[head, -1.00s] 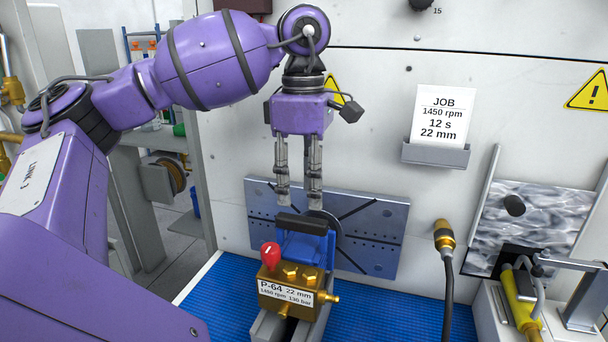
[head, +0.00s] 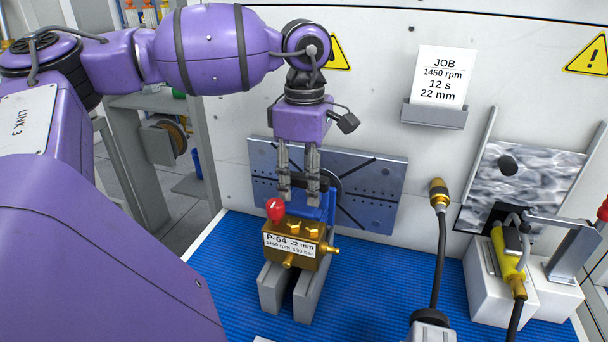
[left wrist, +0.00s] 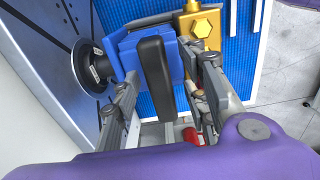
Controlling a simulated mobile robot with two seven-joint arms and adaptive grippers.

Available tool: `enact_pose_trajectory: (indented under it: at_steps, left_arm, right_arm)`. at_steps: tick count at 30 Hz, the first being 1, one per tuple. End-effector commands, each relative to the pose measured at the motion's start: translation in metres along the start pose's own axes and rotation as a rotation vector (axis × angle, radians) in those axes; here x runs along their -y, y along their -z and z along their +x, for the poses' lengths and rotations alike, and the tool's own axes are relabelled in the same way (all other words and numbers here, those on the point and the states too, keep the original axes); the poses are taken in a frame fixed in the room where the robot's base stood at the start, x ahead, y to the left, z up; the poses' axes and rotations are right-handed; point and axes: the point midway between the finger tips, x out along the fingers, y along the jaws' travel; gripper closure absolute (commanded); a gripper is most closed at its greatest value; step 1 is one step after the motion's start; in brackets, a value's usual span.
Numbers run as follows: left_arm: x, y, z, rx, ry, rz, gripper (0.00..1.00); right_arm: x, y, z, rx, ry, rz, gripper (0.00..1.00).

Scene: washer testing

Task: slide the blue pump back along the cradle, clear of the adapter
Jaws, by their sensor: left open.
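The blue pump (left wrist: 125,52) has a brass front block (head: 292,243) labelled P-64, with a red knob. It sits on the grey cradle (head: 303,298), its far end close against the round dark adapter (left wrist: 92,65) on the wall plate; I cannot tell whether they touch. In the head view the adapter (head: 331,182) shows partly behind the pump. My left gripper (head: 299,200) is open, pointing down over the pump's black handle. In the left wrist view the handle (left wrist: 153,75) lies between the open fingers (left wrist: 160,88). My right gripper is not in view.
A hose with a brass end (head: 439,195) stands right of the pump. A yellow tool (head: 507,255) sits on a white block at the right. The cradle's near rails are bare. Blue matting (head: 375,290) is open on both sides. A job card (head: 441,78) hangs on the wall.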

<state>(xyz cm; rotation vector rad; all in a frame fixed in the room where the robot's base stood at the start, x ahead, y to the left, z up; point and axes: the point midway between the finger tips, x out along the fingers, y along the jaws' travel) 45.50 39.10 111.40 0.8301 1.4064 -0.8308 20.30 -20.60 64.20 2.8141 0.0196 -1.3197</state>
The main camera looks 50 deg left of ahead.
Motion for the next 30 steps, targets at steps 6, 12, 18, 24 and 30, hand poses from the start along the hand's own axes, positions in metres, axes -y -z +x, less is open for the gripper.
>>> enact_pose_trajectory:
  at_steps: [6, 12, 18, 24, 30]
  left_arm:
    - [-0.0001, -0.0001, -0.0003, 0.000, 0.000, 0.000, 0.83]
    - [-0.0001, -0.0001, -0.0004, 0.000, 0.000, 0.000, 1.00]
    - [-0.0001, -0.0001, -0.0004, 0.000, 0.000, 0.000, 1.00]
    - [0.0007, 0.0000, -0.0009, 0.000, -0.001, 0.000, 1.00]
    - [0.0068, 0.0000, -0.0015, 0.000, 0.000, 0.000, 1.00]
  right_arm:
    - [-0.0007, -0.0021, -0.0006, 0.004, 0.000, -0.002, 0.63]
    - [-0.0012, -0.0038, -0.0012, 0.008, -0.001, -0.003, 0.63]
    - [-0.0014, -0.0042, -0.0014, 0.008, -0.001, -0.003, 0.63]
    - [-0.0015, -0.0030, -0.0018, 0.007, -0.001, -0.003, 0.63]
    - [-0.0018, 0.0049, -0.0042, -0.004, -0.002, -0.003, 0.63]
